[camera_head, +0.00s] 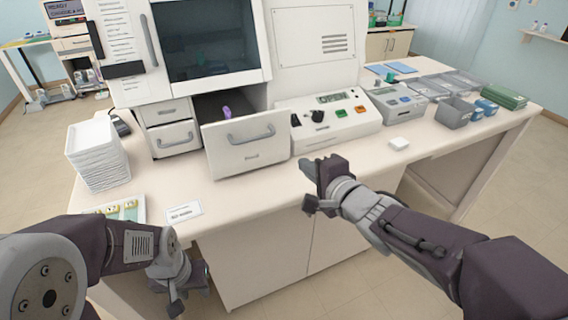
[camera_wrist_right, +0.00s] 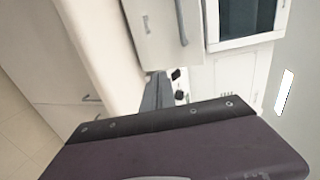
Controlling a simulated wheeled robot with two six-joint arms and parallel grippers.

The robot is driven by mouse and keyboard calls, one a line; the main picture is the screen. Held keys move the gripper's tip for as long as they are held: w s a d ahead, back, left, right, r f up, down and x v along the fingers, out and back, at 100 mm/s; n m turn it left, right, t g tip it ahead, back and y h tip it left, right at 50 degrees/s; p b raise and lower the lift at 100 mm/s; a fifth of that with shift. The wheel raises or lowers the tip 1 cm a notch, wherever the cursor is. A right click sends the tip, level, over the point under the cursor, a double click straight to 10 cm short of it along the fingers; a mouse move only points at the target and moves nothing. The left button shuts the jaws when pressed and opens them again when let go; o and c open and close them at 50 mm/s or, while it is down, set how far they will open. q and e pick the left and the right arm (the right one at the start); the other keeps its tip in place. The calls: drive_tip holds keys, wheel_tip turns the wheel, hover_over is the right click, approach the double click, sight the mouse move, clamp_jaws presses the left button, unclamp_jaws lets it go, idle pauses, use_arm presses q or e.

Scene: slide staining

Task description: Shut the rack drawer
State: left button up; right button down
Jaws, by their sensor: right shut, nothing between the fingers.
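The rack drawer (camera_head: 245,150) is pulled out of the white machine, with a grey handle (camera_head: 250,135) on its front. A small purple item (camera_head: 226,112) shows inside it. My right gripper (camera_head: 308,182) is shut and empty, in front of and to the right of the drawer front, apart from it. In the right wrist view the shut fingers (camera_wrist_right: 157,92) show below the drawer front (camera_wrist_right: 155,35). My left gripper (camera_head: 178,295) is low at the table's front edge, away from the drawer; its fingers are too unclear to read.
Two smaller drawers (camera_head: 172,135) beside the rack drawer look shut. A control box (camera_head: 335,122) with buttons stands right of the drawer. A stack of white trays (camera_head: 97,155) is at the left. A small white block (camera_head: 399,144) lies on the right of the table.

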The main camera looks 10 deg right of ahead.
drive_tip(key=p, duration=0.5)
approach(280, 141)
drive_tip(key=shift+w+a+f+b, duration=0.2)
drive_tip(key=shift+w+f, duration=0.35)
drive_tip(key=shift+w+a+f+b, duration=0.15)
drive_tip(key=shift+w+f+b, duration=0.05)
drive_tip(key=shift+w+f, duration=0.4)
drive_tip(key=w, duration=0.1)
drive_tip(key=w+a, duration=0.1)
drive_tip(key=w, duration=0.1)
drive_tip(key=shift+w+r, duration=0.15)
drive_tip(key=shift+w+a, duration=0.1)
drive_tip(key=shift+w, duration=0.1)
